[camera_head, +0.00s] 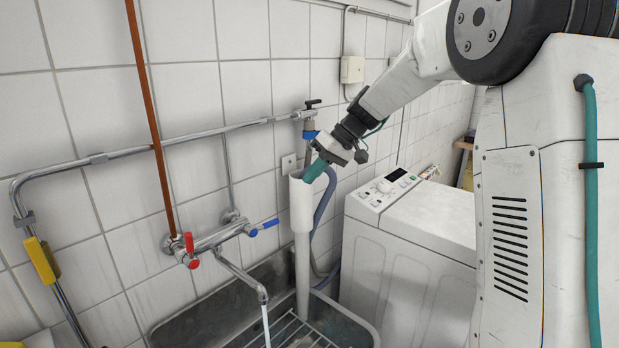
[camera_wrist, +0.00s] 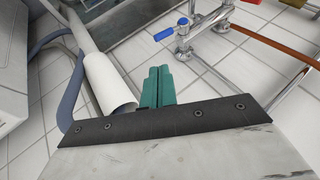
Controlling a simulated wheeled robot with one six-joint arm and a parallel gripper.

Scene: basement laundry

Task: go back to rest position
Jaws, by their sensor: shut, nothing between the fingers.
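My gripper (camera_head: 316,171) has teal fingers and hangs at the end of my white arm, just in front of the tiled wall. In the camera_head view it is beside the top of the white standpipe (camera_head: 302,205), overlapping its right edge in the picture; I cannot tell whether they touch. In the camera_wrist view the two teal fingers (camera_wrist: 158,86) lie close together with nothing between them. The white pipe's open end (camera_wrist: 107,85) shows just left of them there.
A white washing machine (camera_head: 415,245) stands to the right of the sink (camera_head: 215,325). Water runs from the tap (camera_head: 235,268) with red and blue handles. A grey hose (camera_head: 322,215) runs beside the standpipe. Metal pipes cross the wall, and a yellow-sleeved one (camera_head: 42,260) is at left.

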